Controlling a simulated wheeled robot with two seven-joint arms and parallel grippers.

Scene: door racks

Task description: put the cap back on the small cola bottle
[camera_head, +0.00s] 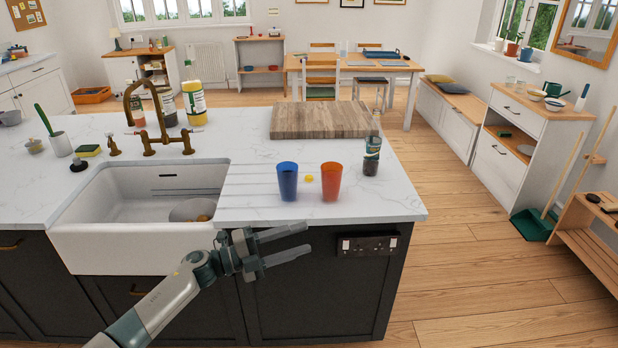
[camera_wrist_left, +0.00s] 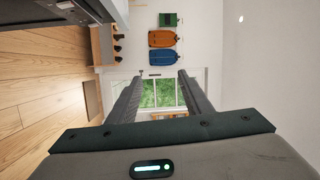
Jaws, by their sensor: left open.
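The small cola bottle (camera_head: 372,150) stands upright on the right part of the white counter, behind the orange cup. It is clear with dark contents low down and a dark label. A small yellow disc (camera_head: 309,178), which looks like a cap, lies on the counter between the blue cup (camera_head: 287,181) and the orange cup (camera_head: 331,181). My left gripper (camera_head: 290,243) is open and empty, in front of the counter's front edge and apart from the bottle and disc. Its open fingers also show in the left wrist view (camera_wrist_left: 158,92), with nothing between them. My right gripper is not in view.
A white sink (camera_head: 130,238) with a brass tap (camera_head: 148,120) takes up the counter's left part. A wooden board (camera_head: 315,121) lies behind the cups. Bottles (camera_head: 194,100) stand behind the tap. The counter right of the orange cup is clear at the front.

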